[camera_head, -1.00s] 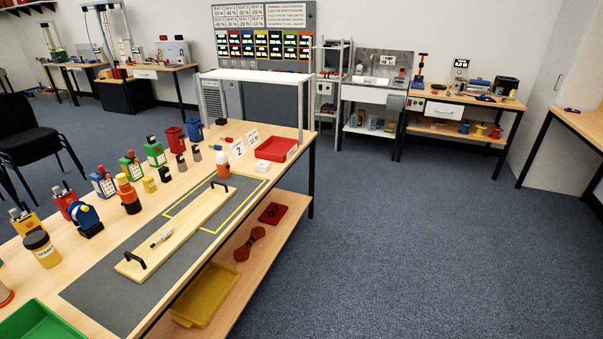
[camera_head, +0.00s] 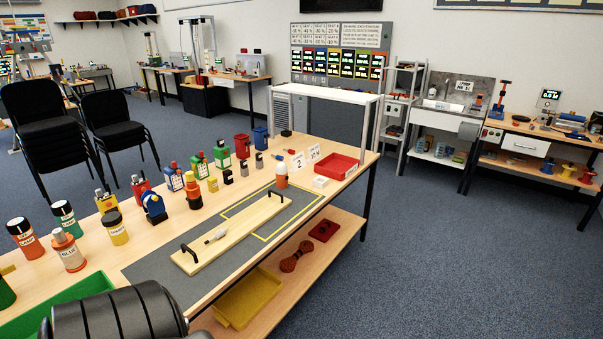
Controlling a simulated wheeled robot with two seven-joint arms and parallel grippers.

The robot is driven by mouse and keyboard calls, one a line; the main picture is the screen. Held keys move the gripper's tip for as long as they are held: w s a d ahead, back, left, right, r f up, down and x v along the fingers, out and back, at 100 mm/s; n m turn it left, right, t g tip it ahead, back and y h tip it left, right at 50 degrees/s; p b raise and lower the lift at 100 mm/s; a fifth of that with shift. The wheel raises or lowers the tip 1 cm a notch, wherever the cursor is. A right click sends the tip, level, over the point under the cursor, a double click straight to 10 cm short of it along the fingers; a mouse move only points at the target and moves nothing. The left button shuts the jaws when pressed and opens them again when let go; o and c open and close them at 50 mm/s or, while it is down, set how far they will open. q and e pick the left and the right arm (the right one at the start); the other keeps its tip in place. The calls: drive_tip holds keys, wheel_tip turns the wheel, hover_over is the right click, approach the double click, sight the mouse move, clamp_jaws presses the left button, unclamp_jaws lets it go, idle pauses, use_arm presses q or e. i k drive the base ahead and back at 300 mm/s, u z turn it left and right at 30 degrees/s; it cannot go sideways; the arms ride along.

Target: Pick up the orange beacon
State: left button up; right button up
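An upright orange piece with a dark lower part (camera_head: 193,192) stands on the wooden workbench among a row of coloured devices. Another upright orange piece with a white top (camera_head: 282,177) stands at the far end of the grey mat. I cannot tell for sure which of the two is the beacon. Neither of my grippers is in view. A dark, rounded link of my own arm shows at the bottom left of the picture, and no fingers can be seen on it.
A wooden board with two black handles (camera_head: 233,232) lies on the grey mat (camera_head: 150,268). Labelled jars (camera_head: 68,252) and a green tray (camera_head: 60,318) are at the near left. A red tray (camera_head: 338,166) is at the far end. Open floor lies right of the bench.

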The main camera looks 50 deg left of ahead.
sight(281, 172)
drive_tip(key=z, duration=0.2)
drive_tip(key=i, duration=2.2)
drive_tip(key=u, duration=0.45)
drive_tip(key=i, duration=1.4)
drive_tip(key=u, duration=1.8)
drive_tip(key=i, duration=0.9)
drive_tip(key=u, duration=0.65)
